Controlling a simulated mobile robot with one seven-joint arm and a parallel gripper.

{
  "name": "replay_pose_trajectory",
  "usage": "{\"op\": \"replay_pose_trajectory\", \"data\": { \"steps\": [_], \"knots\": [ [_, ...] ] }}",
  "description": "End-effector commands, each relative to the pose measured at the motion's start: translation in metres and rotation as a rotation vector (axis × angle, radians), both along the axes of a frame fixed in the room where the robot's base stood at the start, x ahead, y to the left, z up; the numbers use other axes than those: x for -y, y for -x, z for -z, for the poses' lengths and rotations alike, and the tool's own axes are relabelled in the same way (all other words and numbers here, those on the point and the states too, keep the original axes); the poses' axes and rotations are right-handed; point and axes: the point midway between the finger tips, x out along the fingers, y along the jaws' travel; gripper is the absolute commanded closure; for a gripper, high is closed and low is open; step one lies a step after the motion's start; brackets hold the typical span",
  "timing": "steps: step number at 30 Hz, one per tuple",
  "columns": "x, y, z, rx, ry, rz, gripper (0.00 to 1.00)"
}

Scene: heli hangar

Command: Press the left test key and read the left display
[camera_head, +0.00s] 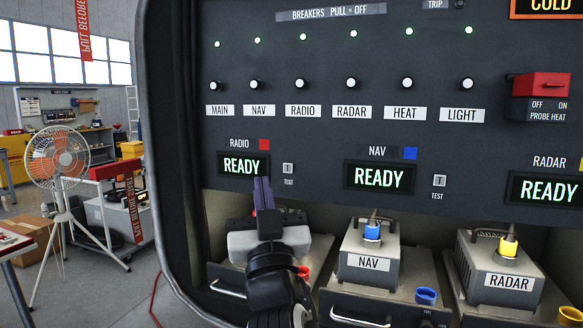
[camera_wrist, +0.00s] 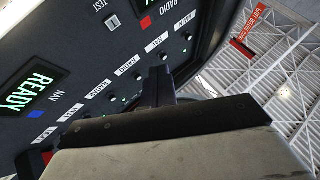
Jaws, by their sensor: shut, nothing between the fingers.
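The left display (camera_head: 243,165), under the RADIO label and red square, reads READY in green. The left test key (camera_head: 288,169) is a small pale square right of that display, marked TEST; it also shows in the wrist view (camera_wrist: 112,21). My gripper (camera_head: 263,183) is shut and empty, fingers pointing up at the panel. In the head view its fingertips overlap the lower edge of the left display, left of and slightly below the key. I see no contact with the key. In the wrist view the dark fingers (camera_wrist: 157,88) point toward the panel.
The NAV display (camera_head: 379,176) and RADAR display (camera_head: 547,189) also read READY. Another test key (camera_head: 440,181) sits right of NAV. Below, NAV (camera_head: 368,263) and RADAR (camera_head: 508,283) boxes stand in a recess. Labelled breakers line the panel above. A fan (camera_head: 58,160) stands left.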

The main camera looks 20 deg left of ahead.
Motion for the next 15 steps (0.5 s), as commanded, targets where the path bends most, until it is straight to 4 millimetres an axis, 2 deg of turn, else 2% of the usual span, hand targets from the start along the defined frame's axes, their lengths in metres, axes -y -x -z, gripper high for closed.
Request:
{"op": "replay_pose_trajectory", "data": {
  "steps": [8,15],
  "knots": [
    [0.0,-0.003,0.0,0.0,0.0,0.0,1.0],
    [0.001,-0.029,0.001,-0.001,0.001,0.001,1.0]
  ]
}}
